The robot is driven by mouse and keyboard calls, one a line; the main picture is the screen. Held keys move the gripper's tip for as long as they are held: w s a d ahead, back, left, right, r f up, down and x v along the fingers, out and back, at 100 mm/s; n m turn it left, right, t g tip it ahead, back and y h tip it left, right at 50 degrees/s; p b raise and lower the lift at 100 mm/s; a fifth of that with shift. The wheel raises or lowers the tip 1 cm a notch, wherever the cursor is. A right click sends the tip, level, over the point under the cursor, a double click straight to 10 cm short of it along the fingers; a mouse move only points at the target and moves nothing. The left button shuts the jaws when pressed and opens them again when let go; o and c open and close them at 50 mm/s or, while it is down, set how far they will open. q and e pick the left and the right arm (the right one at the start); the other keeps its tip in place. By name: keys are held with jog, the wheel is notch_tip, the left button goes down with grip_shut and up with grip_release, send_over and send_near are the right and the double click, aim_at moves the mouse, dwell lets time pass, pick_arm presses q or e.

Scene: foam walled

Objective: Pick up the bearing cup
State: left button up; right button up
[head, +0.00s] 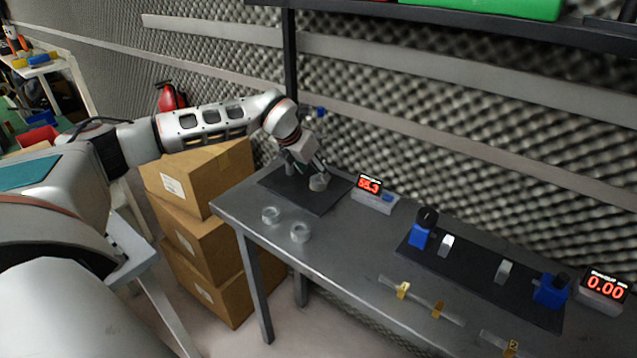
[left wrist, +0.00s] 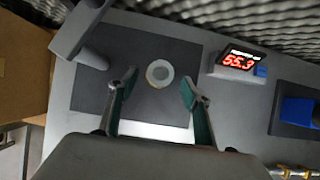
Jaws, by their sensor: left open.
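A small pale bearing cup (head: 318,183) stands on a dark mat (head: 311,204) at the left end of the grey table. In the left wrist view the cup (left wrist: 160,74) shows as a light ring with a grey centre, lying a little beyond and between the fingertips. My left gripper (head: 309,168) is over the mat, close to the cup, with its fingers apart. In the left wrist view the open fingers (left wrist: 158,88) have green pads and nothing between them touches. Two similar ring-shaped cups (head: 270,215) (head: 300,232) stand on the bare table in front of the mat. My right gripper is not in view.
A display reading 55.3 (head: 370,190) stands right of the mat. A grey post fixture (left wrist: 85,40) stands on the mat's left. Blue clamps (head: 420,235) sit on a dark strip farther right. Cardboard boxes (head: 205,178) are stacked left of the table.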

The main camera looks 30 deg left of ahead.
aim_at(316, 177)
pick_arm(q)
jog(key=x, duration=0.3)
jog(key=shift+f, duration=0.3)
jog(key=c, duration=1.4)
jog(key=shift+r, duration=0.1)
